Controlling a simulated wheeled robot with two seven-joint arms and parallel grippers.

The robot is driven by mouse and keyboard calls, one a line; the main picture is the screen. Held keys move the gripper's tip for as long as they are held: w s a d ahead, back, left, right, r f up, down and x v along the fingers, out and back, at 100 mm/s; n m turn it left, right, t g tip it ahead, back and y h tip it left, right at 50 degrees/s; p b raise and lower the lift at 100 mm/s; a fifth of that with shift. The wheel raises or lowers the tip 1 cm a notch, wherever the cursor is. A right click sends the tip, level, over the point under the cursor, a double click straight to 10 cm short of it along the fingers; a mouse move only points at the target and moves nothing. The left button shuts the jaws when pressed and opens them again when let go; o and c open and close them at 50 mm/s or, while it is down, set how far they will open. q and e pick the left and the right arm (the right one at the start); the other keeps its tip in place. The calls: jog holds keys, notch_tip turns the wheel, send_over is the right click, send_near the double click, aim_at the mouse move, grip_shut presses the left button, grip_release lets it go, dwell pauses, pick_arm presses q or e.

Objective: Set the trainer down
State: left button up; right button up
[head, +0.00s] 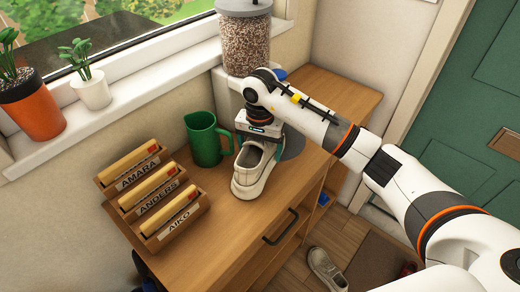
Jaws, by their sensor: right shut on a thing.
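A second, similar shoe (326,268) lies on the floor below the cabinet front. My left gripper does not show.
A green jug (205,140) stands just left of the trainer. A wooden rack (155,195) with name labels is at the left. A dispenser of pellets (246,42) stands behind. A grey disc (292,143) lies right of the trainer. Bare cabinet top is in front.

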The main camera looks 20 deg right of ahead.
jog(key=shift+r, duration=0.15)
jog(key=shift+f, duration=0.2)
jog(key=o, duration=1.2)
jog(key=shift+r, duration=0.1)
